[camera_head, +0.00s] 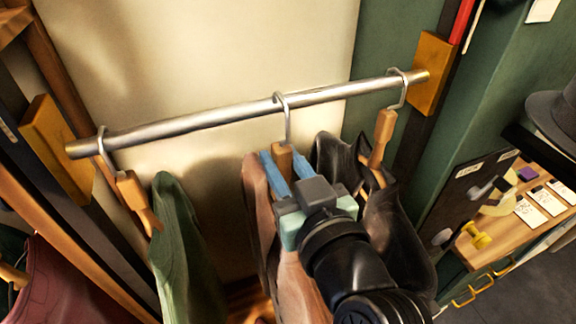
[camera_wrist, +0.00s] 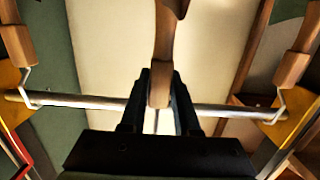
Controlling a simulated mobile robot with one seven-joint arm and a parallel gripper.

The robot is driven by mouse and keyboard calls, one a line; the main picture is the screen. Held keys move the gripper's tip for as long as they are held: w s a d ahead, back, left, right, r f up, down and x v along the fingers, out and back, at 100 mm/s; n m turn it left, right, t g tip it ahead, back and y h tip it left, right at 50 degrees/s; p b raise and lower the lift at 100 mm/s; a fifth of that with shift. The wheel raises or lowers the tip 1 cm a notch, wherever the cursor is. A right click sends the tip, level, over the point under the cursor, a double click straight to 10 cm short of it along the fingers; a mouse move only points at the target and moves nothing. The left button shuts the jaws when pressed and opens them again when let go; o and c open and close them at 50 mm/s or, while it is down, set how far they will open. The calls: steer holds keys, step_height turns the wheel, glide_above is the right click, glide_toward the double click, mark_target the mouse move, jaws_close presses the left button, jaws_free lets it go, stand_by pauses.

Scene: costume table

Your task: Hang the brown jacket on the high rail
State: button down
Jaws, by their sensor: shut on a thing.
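The brown jacket (camera_head: 261,198) hangs from a wooden hanger (camera_head: 283,150) below the middle of the metal high rail (camera_head: 215,115). My gripper (camera_head: 284,168) is shut on the hanger's wooden neck, with its blue fingers on either side; the grip also shows in the wrist view (camera_wrist: 160,100). The hanger's metal hook (camera_head: 283,99) curves over the top of the rail; I cannot tell whether its weight rests there. My wrist hides part of the jacket.
A green garment (camera_head: 180,250) hangs at the rail's left end and a black one (camera_head: 390,225) close by on the right. Wooden blocks (camera_head: 431,75) hold the rail ends. A maroon garment (camera_head: 60,280) is lower left. A dark hat (camera_head: 552,115) and a tool board (camera_head: 485,195) are at right.

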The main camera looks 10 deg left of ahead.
steer(key=shift+f+b+x, duration=0.2)
steer(key=shift+x, duration=1)
steer(key=shift+f+b+x, duration=0.15)
steer(key=shift+b+x, duration=0.05)
steer(key=shift+x, duration=0.95)
